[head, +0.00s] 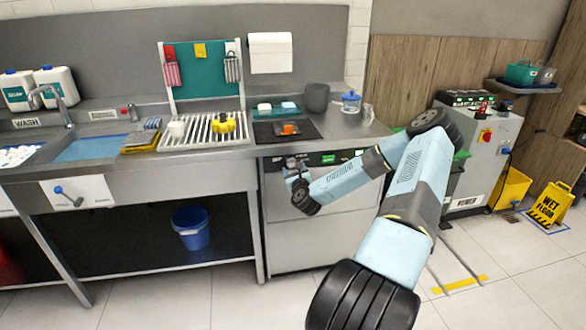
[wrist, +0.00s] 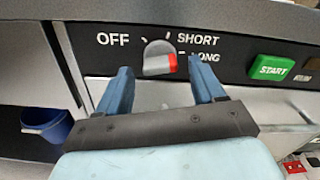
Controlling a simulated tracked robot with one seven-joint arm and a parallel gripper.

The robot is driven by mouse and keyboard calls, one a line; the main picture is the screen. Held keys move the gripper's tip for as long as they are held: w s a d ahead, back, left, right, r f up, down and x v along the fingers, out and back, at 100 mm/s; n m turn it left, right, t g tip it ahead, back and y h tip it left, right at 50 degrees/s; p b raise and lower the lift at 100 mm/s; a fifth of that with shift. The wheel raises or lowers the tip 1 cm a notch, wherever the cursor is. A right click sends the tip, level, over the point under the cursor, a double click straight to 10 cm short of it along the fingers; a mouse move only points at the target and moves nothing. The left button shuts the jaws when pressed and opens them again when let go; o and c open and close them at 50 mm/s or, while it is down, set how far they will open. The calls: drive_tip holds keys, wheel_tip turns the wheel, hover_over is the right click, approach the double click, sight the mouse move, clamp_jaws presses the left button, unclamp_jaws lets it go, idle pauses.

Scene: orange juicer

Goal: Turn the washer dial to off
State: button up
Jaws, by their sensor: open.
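The washer dial (wrist: 157,56) is a light grey knob with a red tip, on the dark panel of the washer (head: 300,243). Its red tip points right and slightly down, toward the LONG label (wrist: 204,57). SHORT (wrist: 198,39) is above LONG, and OFF (wrist: 113,39) is left of the dial. My gripper (wrist: 161,65) is open, with one blue finger on each side of the dial in the wrist view. I cannot tell whether the fingers touch it. In the head view my gripper (head: 294,168) is at the panel's left end and the dial cannot be made out clearly.
A green START button (wrist: 270,69) is right of the dial on the same panel. A blue bucket (head: 191,228) stands under the counter to the left. A dish rack (head: 202,131) and black mat (head: 272,137) are on the counter above.

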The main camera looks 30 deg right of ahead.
sight(292, 164)
drive_tip(key=shift+x, duration=1.15)
drive_tip(key=shift+c, duration=0.2)
drive_tip(key=c, duration=1)
